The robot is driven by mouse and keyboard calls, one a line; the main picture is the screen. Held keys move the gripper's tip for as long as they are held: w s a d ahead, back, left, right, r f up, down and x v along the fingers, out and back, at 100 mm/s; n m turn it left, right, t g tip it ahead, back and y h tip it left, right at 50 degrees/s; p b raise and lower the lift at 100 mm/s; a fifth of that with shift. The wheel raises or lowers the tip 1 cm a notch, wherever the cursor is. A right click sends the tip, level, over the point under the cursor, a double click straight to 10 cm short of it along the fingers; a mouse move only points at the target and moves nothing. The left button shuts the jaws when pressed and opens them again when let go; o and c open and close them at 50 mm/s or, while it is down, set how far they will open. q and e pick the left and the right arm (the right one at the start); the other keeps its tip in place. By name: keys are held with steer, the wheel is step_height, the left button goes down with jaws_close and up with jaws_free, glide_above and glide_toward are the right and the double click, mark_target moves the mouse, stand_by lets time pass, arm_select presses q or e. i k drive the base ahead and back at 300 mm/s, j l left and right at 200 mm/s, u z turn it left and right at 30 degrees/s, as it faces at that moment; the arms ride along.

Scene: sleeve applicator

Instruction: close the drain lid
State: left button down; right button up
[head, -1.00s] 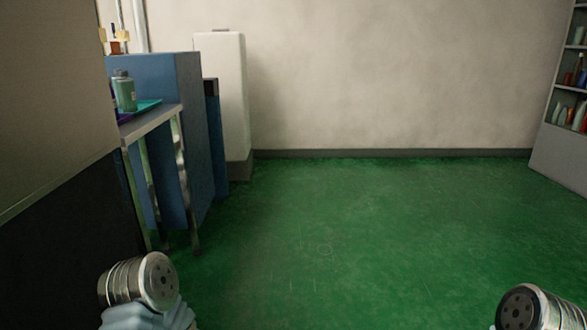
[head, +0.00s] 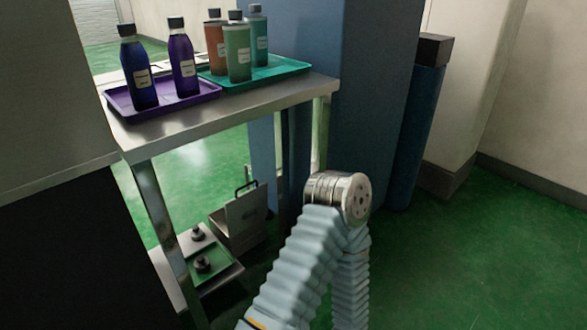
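A grey metal plate with a dark handle (head: 244,208) stands raised and tilted on a low dark box under the table; it looks like the drain lid, standing open. Its opening cannot be made out clearly. One of my arms, in a pale blue ribbed sleeve, stands bent in front and to the right of the lid, with a round metal joint at its top. Neither gripper shows, so where they are relative to the lid cannot be seen.
A steel table (head: 240,106) stands above the lid, and its front leg is left of it. A purple tray (head: 208,96) and a teal tray (head: 290,69) hold several bottles. A low platform with dark knobs (head: 203,264) lies beside the lid. Green floor (head: 490,270) is clear at right.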

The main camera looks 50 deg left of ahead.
mark_target(243, 212)
steer(key=i+u, duration=0.3)
steer(key=u, duration=0.2)
steer(key=i+l+u, duration=0.15)
steer(key=i+u, duration=0.15)
steer(key=u, duration=0.15)
steer(key=i+l+u, duration=0.25)
steer(key=u, duration=0.25)
